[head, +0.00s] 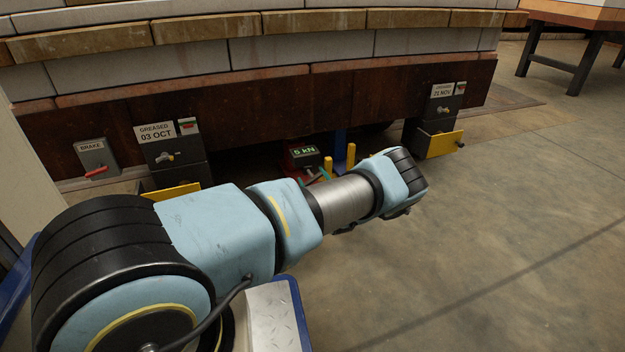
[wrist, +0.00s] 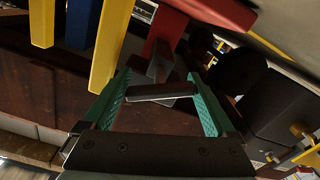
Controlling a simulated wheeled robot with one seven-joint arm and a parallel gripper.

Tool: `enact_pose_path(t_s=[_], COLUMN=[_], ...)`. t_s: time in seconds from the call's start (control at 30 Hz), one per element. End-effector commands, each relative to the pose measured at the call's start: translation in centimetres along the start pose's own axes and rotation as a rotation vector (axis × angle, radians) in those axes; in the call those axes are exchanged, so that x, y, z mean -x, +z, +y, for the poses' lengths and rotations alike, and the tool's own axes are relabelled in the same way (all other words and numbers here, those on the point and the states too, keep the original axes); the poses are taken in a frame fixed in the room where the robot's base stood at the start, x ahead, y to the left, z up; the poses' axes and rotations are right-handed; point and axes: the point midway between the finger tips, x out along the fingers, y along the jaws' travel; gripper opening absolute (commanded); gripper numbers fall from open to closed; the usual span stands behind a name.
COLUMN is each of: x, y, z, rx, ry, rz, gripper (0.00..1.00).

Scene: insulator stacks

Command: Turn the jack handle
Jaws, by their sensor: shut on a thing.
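The red jack (head: 303,158) stands low beneath the rusty beam in the head view, its display reading 5 kN. In the wrist view its red body (wrist: 167,25) is at the top, tilted in the picture. A dark handle bar (wrist: 160,91) on a short stem lies crosswise between the teal fingers of my gripper (wrist: 163,84). The fingers are set wide apart and shut on the bar's two ends. In the head view my arm's wrist hides most of the gripper and the handle; only bits of teal finger show beside the jack.
Yellow posts (head: 351,157) stand just right of the jack; one yellow post (wrist: 108,45) is close to the left finger. Dark boxes with yellow plates (head: 443,144) flank it. A grey brake box (head: 96,158) with a red lever is at left. The right floor is clear.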

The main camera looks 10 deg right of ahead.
Motion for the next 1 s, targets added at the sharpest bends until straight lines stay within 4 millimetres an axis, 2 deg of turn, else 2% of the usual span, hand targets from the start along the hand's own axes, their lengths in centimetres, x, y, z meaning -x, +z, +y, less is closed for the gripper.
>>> enact_pose_path(t_s=[0.07,0.1,0.13,0.4,0.53,1.0], x=[0.1,0.1,0.1,0.1,1.2,9.5], y=[0.1,0.1,0.1,0.0,-0.2,-0.1], z=[-0.1,-0.1,-0.1,0.0,0.1,0.0], rx=[-0.001,-0.001,-0.001,0.001,0.001,-0.001], ry=[-0.002,-0.002,-0.002,-0.001,-0.001,-0.001], rz=[-0.002,-0.002,-0.002,-0.002,-0.003,-0.003], gripper=[0.36,0.96,0.99,1.00,1.00,1.00])
